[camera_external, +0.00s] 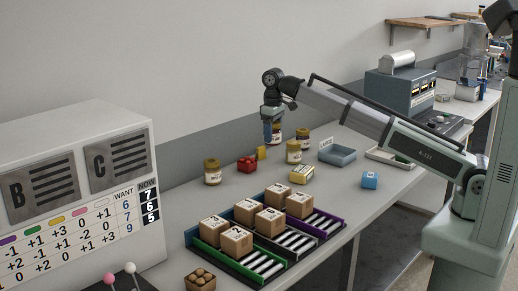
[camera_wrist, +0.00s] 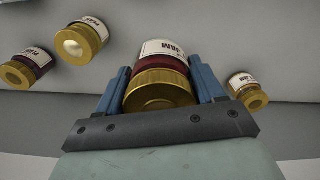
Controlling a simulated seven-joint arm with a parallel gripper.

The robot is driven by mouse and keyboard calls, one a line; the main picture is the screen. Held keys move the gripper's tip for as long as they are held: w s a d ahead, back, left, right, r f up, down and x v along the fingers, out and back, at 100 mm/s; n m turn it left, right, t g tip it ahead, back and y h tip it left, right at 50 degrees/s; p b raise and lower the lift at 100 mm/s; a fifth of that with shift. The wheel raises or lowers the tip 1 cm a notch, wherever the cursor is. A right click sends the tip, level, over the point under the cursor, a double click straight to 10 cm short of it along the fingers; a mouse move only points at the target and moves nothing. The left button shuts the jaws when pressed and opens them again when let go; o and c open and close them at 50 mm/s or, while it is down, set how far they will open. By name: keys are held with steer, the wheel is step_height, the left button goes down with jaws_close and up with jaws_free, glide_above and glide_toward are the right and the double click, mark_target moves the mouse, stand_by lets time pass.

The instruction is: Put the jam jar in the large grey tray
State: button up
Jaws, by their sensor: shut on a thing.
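My gripper (camera_external: 270,130) is at the back of the table, pointing down, with its blue fingers shut on the jam jar (camera_external: 278,131). In the wrist view the jam jar (camera_wrist: 161,76) has a gold lid, dark red contents and a white label reading JAM, and sits between the two fingers (camera_wrist: 160,88). I cannot tell whether its base touches the table. Which is the large one is unclear.
Cartons on roller lanes (camera_external: 265,265) fill the front.

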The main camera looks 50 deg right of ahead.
mark_target(338, 147)
steer(key=s+d+f+m, duration=0.1)
steer(key=s+d+m, duration=0.4)
steer(key=d, duration=0.9)
steer(key=s+d+f+m, duration=0.1)
steer(key=s+d+m, duration=0.2)
steer(key=s+d, duration=0.7)
steer(key=shift+w+d+f, duration=0.5)
steer(key=shift+w+f, duration=0.05)
steer(key=shift+f, duration=0.9)
steer(key=shift+w+d+f, duration=0.5)
steer(key=shift+w+f, duration=0.05)
steer(key=shift+f, duration=0.95)
steer(key=shift+w+d+f, duration=0.5)
steer(key=shift+w+f, duration=0.05)
steer(key=shift+f, duration=0.9)
steer(key=shift+f, duration=0.1)
steer(key=o, duration=1.4)
steer(key=shift+o, duration=0.2)
step_height(338, 147, up, 12)
